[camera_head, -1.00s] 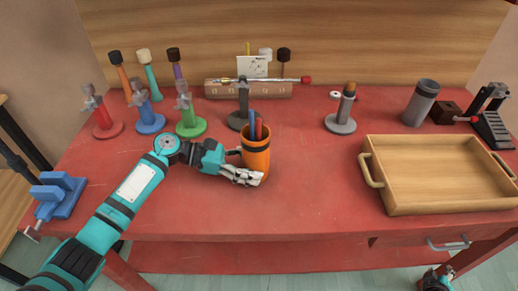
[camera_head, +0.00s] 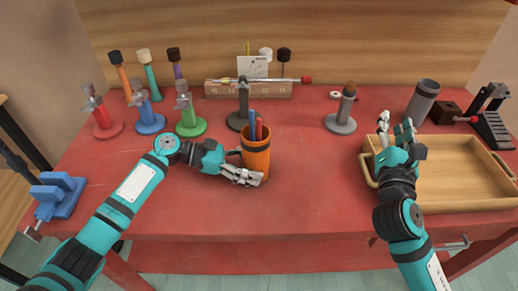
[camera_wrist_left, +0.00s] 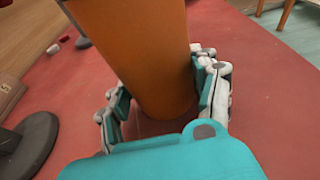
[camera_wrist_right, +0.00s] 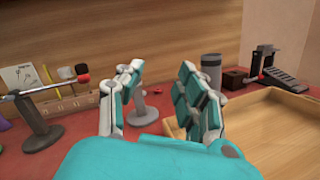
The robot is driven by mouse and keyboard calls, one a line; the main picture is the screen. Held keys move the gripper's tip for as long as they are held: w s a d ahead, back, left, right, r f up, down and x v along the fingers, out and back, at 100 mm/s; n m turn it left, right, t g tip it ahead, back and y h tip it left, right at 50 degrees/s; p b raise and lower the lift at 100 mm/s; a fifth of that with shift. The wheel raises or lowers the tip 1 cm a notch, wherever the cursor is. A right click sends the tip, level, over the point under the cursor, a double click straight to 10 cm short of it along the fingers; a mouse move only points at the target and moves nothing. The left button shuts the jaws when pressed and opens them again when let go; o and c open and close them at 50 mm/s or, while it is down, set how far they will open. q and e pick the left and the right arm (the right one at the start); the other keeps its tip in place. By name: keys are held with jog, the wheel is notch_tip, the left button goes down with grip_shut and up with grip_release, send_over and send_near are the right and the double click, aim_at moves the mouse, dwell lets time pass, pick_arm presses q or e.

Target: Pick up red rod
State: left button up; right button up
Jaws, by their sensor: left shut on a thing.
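The red rod (camera_head: 259,127) stands in the orange cup (camera_head: 257,160) at the middle of the red table, beside a blue rod (camera_head: 252,121). Only their upper ends show above the rim. My left gripper (camera_head: 254,174) is shut on the orange cup, low on its side. In the left wrist view its fingers lie on both sides of the cup (camera_wrist_left: 150,50). My right gripper (camera_head: 396,137) is open and empty, over the left end of the wooden tray. In the right wrist view its fingers (camera_wrist_right: 155,100) are spread with nothing between them.
The wooden tray (camera_head: 470,203) takes up the right side. Red, blue and green stands (camera_head: 190,125) are at the left. The table between cup and tray is clear.

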jog(key=s+a+n+y, duration=0.2)
jog(key=a+n+y, duration=0.45)
jog(key=a, duration=0.65)
jog(key=n+g+y, duration=0.2)
jog(key=n+y, duration=0.4)
send_near(260, 130)
jog(key=x, duration=0.5)
jog(key=shift+w, duration=0.1)
jog(key=shift+x, duration=2.75)
jog(key=shift+c, duration=0.2)
grip_shut()
